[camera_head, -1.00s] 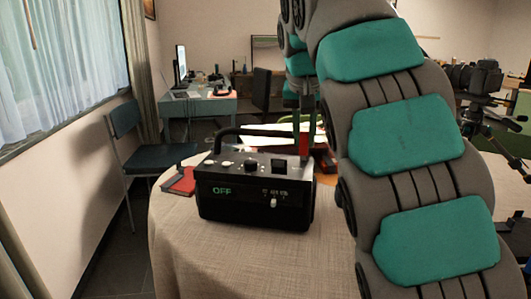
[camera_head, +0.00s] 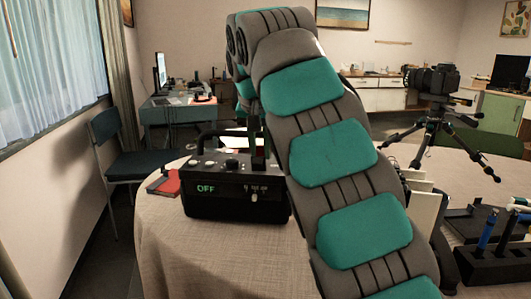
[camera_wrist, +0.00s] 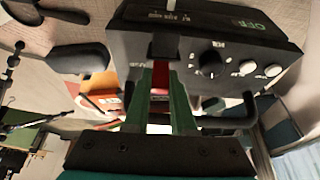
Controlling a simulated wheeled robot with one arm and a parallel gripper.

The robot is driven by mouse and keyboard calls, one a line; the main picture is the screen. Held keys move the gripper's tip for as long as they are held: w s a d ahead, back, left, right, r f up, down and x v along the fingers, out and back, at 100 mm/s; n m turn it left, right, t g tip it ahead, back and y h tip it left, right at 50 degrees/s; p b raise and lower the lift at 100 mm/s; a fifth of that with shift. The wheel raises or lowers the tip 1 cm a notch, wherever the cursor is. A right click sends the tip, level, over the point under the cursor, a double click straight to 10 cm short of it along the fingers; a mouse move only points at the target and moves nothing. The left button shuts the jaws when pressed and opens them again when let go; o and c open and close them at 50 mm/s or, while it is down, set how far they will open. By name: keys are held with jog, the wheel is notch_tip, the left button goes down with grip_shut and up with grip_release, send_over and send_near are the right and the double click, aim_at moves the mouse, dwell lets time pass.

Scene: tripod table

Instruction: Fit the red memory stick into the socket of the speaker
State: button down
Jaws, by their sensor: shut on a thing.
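The black speaker (camera_head: 230,203) stands upright on the round cloth-covered table (camera_head: 200,260), its display reading OFF. Its top, with knobs and a dark square socket (camera_wrist: 164,46), also shows upside down in the wrist view. My gripper (camera_wrist: 161,68) is shut on the red memory stick (camera_wrist: 160,80), which sits between the green fingers. The stick's far end is at or just short of the socket; I cannot tell whether it has entered.
A red book (camera_head: 164,186) lies left of the speaker. A camera on a tripod (camera_head: 432,110), upright white items (camera_head: 422,205) and a dark tool holder (camera_head: 490,262) stand to the right. The cloth in front of the speaker is clear.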

jog(key=shift+f, duration=0.2)
jog(key=shift+f, duration=0.15)
jog(key=c, duration=0.7)
grip_release()
jog(key=shift+w, duration=0.1)
jog(key=shift+c, duration=0.2)
